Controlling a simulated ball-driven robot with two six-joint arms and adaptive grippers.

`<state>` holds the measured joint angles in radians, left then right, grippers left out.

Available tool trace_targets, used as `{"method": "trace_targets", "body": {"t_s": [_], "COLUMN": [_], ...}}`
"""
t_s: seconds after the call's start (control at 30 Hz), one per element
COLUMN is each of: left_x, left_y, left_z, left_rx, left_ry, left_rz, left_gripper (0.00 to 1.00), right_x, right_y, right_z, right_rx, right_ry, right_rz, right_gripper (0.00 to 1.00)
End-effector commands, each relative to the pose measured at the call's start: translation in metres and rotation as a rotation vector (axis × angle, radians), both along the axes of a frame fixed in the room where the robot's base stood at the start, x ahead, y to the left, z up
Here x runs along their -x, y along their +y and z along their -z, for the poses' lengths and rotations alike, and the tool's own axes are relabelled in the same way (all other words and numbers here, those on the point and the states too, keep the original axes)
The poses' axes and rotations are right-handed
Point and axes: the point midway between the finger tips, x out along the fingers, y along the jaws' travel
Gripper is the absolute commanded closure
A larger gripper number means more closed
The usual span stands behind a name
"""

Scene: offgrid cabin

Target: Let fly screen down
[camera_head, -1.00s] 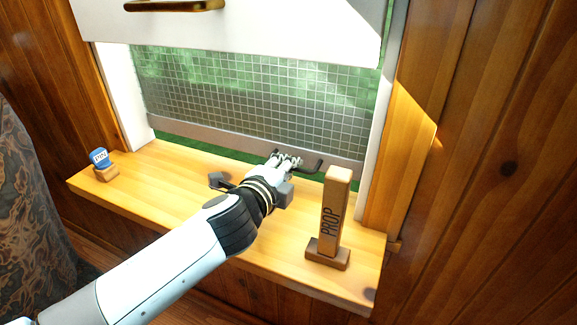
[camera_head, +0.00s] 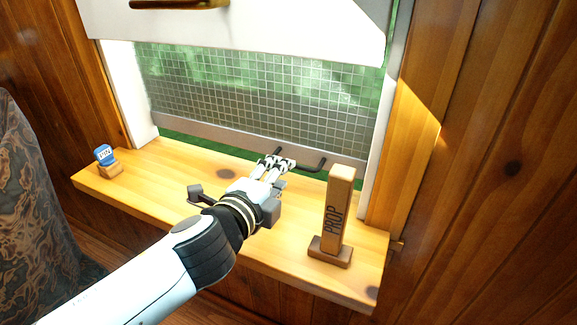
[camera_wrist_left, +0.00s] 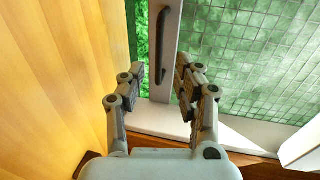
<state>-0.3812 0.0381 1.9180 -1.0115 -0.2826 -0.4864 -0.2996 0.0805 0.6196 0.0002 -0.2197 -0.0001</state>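The fly screen (camera_head: 235,95) is a grey mesh grid in the window, with a grey bar (camera_head: 215,134) along its bottom edge. The bar sits a little above the sill, with a green gap below. A dark handle (camera_head: 318,167) is on the bar. My left gripper (camera_head: 277,162) is just in front of the handle, over the sill. In the left wrist view, the gripper (camera_wrist_left: 160,82) is open, its fingers apart and empty. The handle (camera_wrist_left: 160,45) lies ahead of the fingertips, apart from them. My right gripper is not in view.
A wooden block marked PROP (camera_head: 336,215) stands upright on the right of the wooden sill (camera_head: 160,185). A blue-topped pin on a wooden base (camera_head: 107,162) stands at the sill's left end. A white panel (camera_head: 250,28) with a brass handle hangs above the screen.

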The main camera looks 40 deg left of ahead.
Motion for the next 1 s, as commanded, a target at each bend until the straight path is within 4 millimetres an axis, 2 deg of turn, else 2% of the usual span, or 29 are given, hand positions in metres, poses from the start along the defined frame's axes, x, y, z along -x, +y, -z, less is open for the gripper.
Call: {"method": "trace_targets", "body": {"t_s": [0.1, 0.3, 0.63, 0.77, 0.87, 0.9, 0.97, 1.0], "left_x": [0.026, 0.050, 0.055, 0.055, 0.057, 0.059, 0.060, 0.059], "left_y": [-0.006, -0.012, -0.014, -0.013, -0.010, -0.009, -0.007, -0.007], "left_z": [-0.005, -0.011, -0.012, -0.012, -0.006, -0.001, 0.001, -0.006], "left_rx": [0.002, 0.000, 0.001, 0.025, 0.160, 0.255, 0.442, 0.591], "left_ry": [0.001, 0.000, -0.001, -0.006, -0.018, -0.023, -0.037, -0.054], "left_rz": [0.000, 0.000, 0.000, -0.008, -0.053, -0.087, -0.154, -0.209], "left_gripper": [0.68, 0.68, 0.68, 0.83, 0.96, 1.00, 1.00, 1.00], "right_x": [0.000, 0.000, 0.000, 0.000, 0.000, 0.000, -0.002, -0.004], "right_y": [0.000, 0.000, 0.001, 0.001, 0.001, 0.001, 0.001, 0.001], "right_z": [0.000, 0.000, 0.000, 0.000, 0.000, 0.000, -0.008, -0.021], "right_rx": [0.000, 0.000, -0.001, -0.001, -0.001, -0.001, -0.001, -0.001], "right_ry": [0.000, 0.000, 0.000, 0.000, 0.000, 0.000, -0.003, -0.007], "right_rz": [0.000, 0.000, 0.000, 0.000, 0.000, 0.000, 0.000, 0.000], "right_gripper": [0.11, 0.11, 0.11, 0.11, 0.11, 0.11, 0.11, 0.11]}}
